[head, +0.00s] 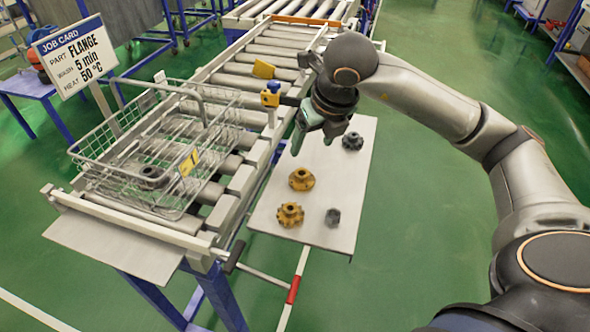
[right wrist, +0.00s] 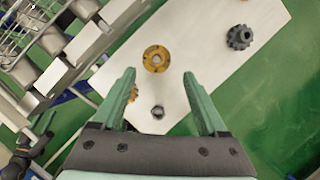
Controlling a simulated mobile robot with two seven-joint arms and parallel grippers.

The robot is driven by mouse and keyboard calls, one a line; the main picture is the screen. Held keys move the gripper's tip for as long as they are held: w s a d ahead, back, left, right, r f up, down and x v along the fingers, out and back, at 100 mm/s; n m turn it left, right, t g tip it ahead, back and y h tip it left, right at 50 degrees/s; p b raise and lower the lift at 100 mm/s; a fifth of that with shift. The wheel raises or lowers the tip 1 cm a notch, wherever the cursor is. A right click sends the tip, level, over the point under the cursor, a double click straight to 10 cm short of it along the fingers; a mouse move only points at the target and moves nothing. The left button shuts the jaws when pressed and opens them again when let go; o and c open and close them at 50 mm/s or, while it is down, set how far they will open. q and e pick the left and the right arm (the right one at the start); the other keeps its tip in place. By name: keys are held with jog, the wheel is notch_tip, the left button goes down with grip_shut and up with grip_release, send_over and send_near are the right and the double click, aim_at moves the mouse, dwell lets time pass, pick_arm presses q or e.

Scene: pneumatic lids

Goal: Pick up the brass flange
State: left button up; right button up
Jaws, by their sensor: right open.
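The brass flange (head: 302,179), a round yellow-brown disc with a raised hub, lies on the pale side board (head: 275,222). It also shows in the right wrist view (right wrist: 156,58), with its hub hole facing up. My right gripper (head: 311,147) is open and empty, with green fingers pointing down, above the board and just behind the flange in the head view. In the right wrist view the flange appears just beyond the fingertips (right wrist: 159,73), between their lines and apart from them. My left gripper is not in view.
A toothed brass part (head: 290,215), a grey nut-like part (head: 332,217) and a dark gear (head: 352,141) lie on the board. A wire basket (head: 84,160) holding a dark part stands on the roller conveyor (head: 262,66) at left. A job card (head: 76,55) reads FLANGE.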

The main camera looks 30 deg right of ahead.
send_over(302, 172)
jog(key=s, duration=0.2)
notch_tip(302, 172, down, 5)
jog(key=shift+f, duration=0.2)
jog(key=x, duration=0.1)
jog(key=p+x, duration=0.1)
jog(key=x, duration=0.2)
jog(key=shift+s+a+f, duration=0.2)
jog(key=shift+s+f, duration=0.05)
jog(key=shift+f, duration=0.1)
jog(key=shift+w+f, duration=0.15)
jog(key=shift+f, duration=0.2)
grip_shut()
